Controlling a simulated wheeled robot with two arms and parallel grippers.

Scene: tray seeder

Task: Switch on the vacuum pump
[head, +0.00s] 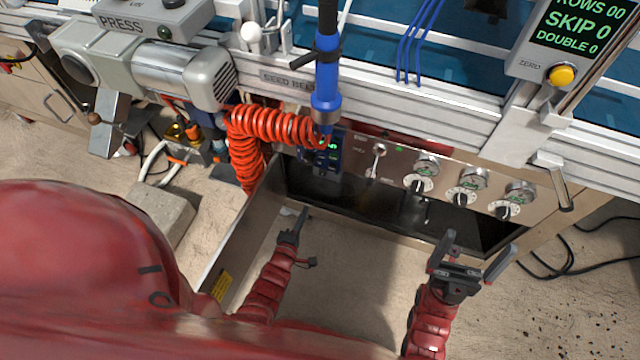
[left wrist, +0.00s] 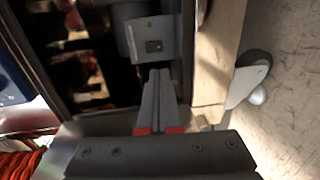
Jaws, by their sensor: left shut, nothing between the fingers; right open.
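My left gripper (head: 303,214) is shut and empty, low in front of the open dark bay under the machine's front panel. In the left wrist view its closed fingers (left wrist: 160,74) point at a grey housing with a small box (left wrist: 153,42) on it, which looks like the pump's switch box. The box bears a dark rocker and a small green mark. The fingertips appear just short of its lower edge; I cannot tell whether they touch or the rocker's position. The pump is not clearly seen in the head view. My right gripper (head: 470,262) is open and empty.
The front panel (head: 400,152) above the bay carries a toggle lever (head: 378,150) and several gauges with knobs. An orange coiled hose (head: 270,125) hangs left of the bay. A metal side panel (head: 240,245) stands close left of my left gripper.

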